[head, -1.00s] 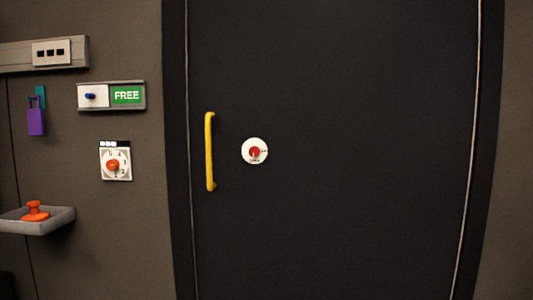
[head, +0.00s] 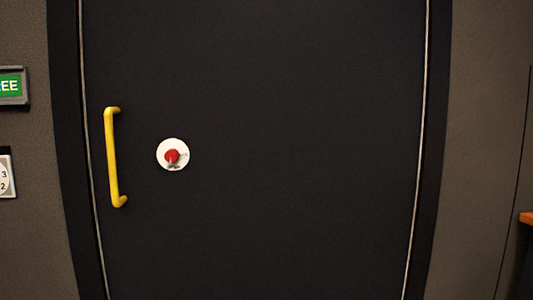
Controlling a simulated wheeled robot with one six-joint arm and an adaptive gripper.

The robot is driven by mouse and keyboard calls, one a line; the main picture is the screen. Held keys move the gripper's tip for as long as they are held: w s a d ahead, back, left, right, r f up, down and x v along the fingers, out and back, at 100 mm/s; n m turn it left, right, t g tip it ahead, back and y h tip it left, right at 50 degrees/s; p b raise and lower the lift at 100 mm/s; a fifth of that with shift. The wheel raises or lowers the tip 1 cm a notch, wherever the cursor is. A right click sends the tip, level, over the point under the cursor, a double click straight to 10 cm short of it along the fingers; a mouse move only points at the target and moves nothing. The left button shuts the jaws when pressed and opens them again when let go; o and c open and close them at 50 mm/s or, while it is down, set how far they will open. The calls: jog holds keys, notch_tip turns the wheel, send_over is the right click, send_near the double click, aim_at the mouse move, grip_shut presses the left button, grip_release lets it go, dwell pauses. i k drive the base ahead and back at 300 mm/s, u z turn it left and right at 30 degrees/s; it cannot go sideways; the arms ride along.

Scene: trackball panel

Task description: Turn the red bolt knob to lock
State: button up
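The red bolt knob (head: 171,156) sits at the middle of a round white plate (head: 173,143) on the dark door (head: 290,190). Small marks show on the plate to the right of the knob and below it, too small to read. The knob has a small pale pointer that seems to point downward. My gripper is not in view, and nothing covers the knob.
A yellow upright handle (head: 113,158) stands out from the door left of the knob. A green sign (head: 10,85) and a white dial panel (head: 5,174) are cut off at the left edge. An orange-topped piece (head: 526,218) shows at the right edge.

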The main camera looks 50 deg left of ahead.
aim_at(172, 155)
jog(key=z, duration=0.25)
jog(key=k, duration=1.15)
jog(key=u, duration=0.9)
